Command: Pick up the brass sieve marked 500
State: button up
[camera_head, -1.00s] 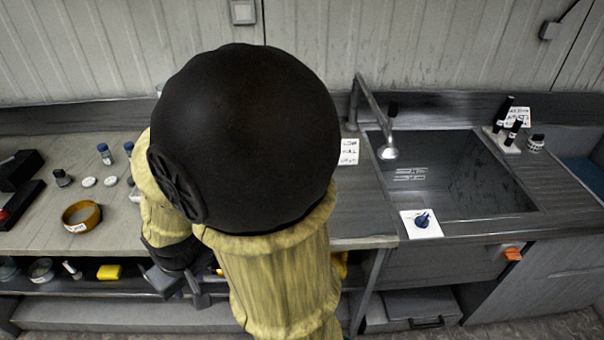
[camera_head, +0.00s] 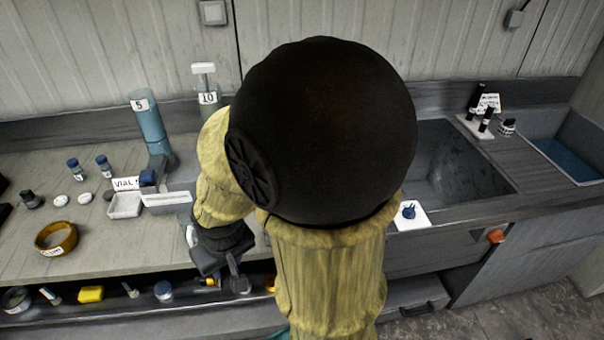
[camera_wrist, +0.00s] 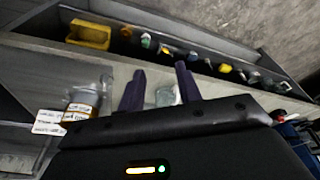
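A round brass sieve (camera_head: 56,238) with a white label on its near side sits on the bench top at the left in the head view. The marking on its label is too small to read. My gripper (camera_head: 223,280) is in front of the bench's front edge, well to the right of the sieve and apart from it. In the wrist view my gripper (camera_wrist: 158,76) has its two dark fingers apart with nothing held between them. I cannot make out the sieve in the wrist view.
A white tray (camera_head: 125,206), small blue-capped vials (camera_head: 104,166) and a tall blue cylinder (camera_head: 150,128) stand on the bench right of the sieve. A lower shelf holds a yellow box (camera_head: 91,294) and small items. A sink (camera_head: 450,160) lies right.

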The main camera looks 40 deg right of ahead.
jog(key=shift+d, duration=0.15)
jog(key=w+d+f+m+t+h+b, duration=0.1)
jog(key=w+d+m+t, duration=0.15)
jog(key=w, duration=0.35)
jog(key=w+d+f+m+t+h, duration=0.2)
jog(key=w+d+m, duration=0.2)
jog(key=w, duration=0.1)
jog(key=d+r+m+g+h+b, duration=0.1)
jog(key=d+m+h, duration=0.5)
jog(key=d, duration=0.8)
jog(key=r+h, duration=0.1)
jog(key=h, duration=0.2)
jog(key=shift+d+r, duration=0.15)
jog(key=shift+d, duration=0.05)
